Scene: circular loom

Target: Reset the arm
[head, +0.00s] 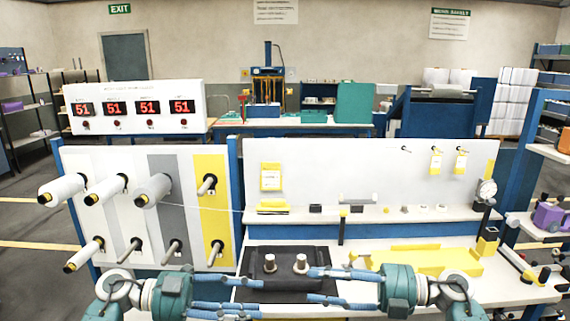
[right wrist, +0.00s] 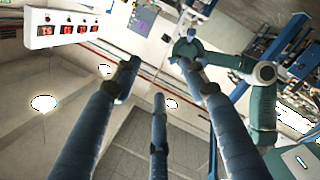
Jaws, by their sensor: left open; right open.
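My left gripper (head: 258,296) comes in from the lower left, with its blue fingers spread and pointing right. My right gripper (head: 312,285) comes in from the lower right, with its fingers spread and pointing left. The two face each other across the front of a black mat (head: 265,291). Both are open and nothing shows between their fingers. In the right wrist view the right gripper's fingers (right wrist: 160,80) stand apart and empty, with my other teal arm beyond them at the right.
Two small pale-topped pegs (head: 300,263) stand on the mat, close to the right fingers. A panel with spools (head: 62,189) stands at the left. A yellow piece (head: 430,262) lies on the white bench at the right. A dial gauge (head: 486,190) stands farther right.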

